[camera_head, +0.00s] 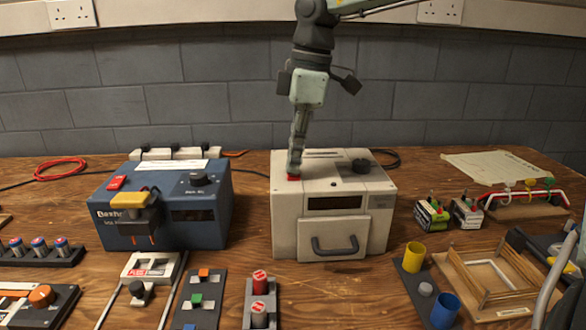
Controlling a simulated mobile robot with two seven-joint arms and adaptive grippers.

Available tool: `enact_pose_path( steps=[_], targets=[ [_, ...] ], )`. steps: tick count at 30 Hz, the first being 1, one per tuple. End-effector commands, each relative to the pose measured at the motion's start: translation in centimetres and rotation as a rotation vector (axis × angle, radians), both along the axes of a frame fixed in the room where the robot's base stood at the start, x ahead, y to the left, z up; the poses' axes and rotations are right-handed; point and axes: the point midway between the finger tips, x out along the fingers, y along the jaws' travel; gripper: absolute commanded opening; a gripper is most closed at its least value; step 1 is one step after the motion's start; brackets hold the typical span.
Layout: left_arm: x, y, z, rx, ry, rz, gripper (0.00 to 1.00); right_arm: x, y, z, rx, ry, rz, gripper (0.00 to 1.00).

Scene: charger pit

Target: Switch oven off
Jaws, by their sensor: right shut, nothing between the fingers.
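A red switch (293,178) sits at the top left of the oven. My right gripper (295,172) comes down from above and is shut. Its fingertips are at the red switch and partly cover it; I cannot tell whether they press it or which way it is set. My left gripper is not in view.
A blue unit (112,218) with a red switch, black knob and yellow plug stands left of the oven. Coloured button strips (200,300) lie in front. Two small batteries (432,216), a wooden frame (478,292) and yellow and blue cups crowd the right. A grey wall (215,95) stands behind.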

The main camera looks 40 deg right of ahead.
Motion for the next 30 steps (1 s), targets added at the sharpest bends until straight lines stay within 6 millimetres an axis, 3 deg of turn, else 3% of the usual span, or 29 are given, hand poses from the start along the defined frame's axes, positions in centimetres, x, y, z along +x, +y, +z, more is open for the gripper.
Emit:
enact_pose_path(
  steps=[21,30],
  targets=[
    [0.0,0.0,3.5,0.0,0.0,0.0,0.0,0.0,0.0,6.1,-0.002,-0.001,0.0,0.0],
    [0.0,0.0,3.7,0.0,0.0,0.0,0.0,0.0,0.0,6.5,0.0,0.0,0.0,0.0]
  ],
)
